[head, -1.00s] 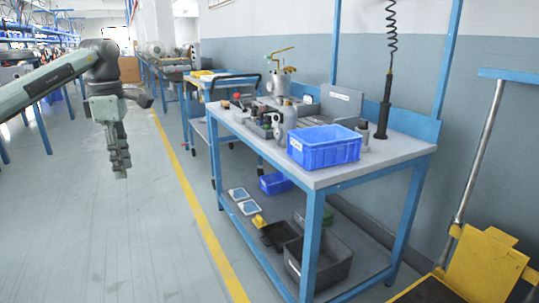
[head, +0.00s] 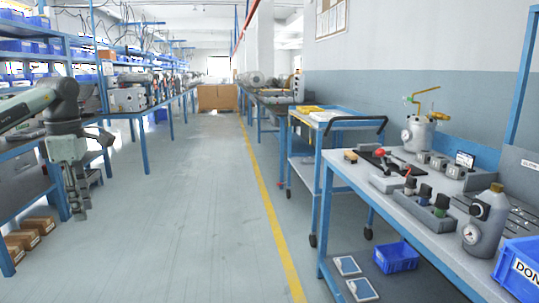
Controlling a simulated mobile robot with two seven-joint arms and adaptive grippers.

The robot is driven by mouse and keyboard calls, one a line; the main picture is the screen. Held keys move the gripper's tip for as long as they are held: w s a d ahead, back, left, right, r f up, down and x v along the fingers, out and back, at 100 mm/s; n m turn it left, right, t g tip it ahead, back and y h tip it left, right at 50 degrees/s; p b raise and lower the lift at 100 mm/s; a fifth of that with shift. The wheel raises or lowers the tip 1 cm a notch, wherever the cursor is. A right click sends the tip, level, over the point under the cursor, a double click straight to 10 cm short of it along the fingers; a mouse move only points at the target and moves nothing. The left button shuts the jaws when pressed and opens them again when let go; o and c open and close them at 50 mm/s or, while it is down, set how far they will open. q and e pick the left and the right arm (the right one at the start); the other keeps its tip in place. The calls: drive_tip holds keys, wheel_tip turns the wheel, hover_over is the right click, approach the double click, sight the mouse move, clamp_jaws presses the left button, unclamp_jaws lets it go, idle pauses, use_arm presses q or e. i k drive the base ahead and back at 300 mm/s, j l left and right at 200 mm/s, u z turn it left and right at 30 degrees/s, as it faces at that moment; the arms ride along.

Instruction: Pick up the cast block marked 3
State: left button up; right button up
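A row of small grey blocks (head: 439,163) stands on the blue-framed workbench (head: 345,160) at the right, in front of the silver pot. They look like cast blocks, but any numbers on them are too small to read, so I cannot tell which is marked 3. My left gripper (head: 80,213) hangs fingers down at the far left, over the aisle side and far from the workbench. I see nothing held in it, but its finger gap is not clear. My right gripper is not in view.
On the workbench are a silver pot (head: 418,134) with a gauge, a grey bottle (head: 485,225), a holder with dark-capped bottles (head: 425,210) and a blue bin (head: 520,268). A cart (head: 300,150) stands beyond. The aisle floor (head: 190,220) is clear.

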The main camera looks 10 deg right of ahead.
sight(456, 171)
drive_tip(key=i+j+z, duration=0.1)
drive_tip(key=i+z, duration=0.2)
drive_tip(key=i+j+z, duration=0.25)
drive_tip(key=i, duration=0.3)
drive_tip(key=i+j+z, duration=0.4)
drive_tip(key=z, duration=0.35)
drive_tip(key=i+j+z, duration=0.25)
drive_tip(key=z, duration=0.2)
drive_tip(key=i+j+z, duration=0.2)
drive_tip(key=z, duration=0.25)
drive_tip(key=i+j+z, duration=0.15)
drive_tip(key=z, duration=0.2)
drive_tip(key=j+z, duration=0.3)
drive_tip(key=i+j+z, duration=0.1)
drive_tip(key=j+z, duration=0.25)
drive_tip(key=i+j+z, duration=0.25)
drive_tip(key=j, duration=0.15)
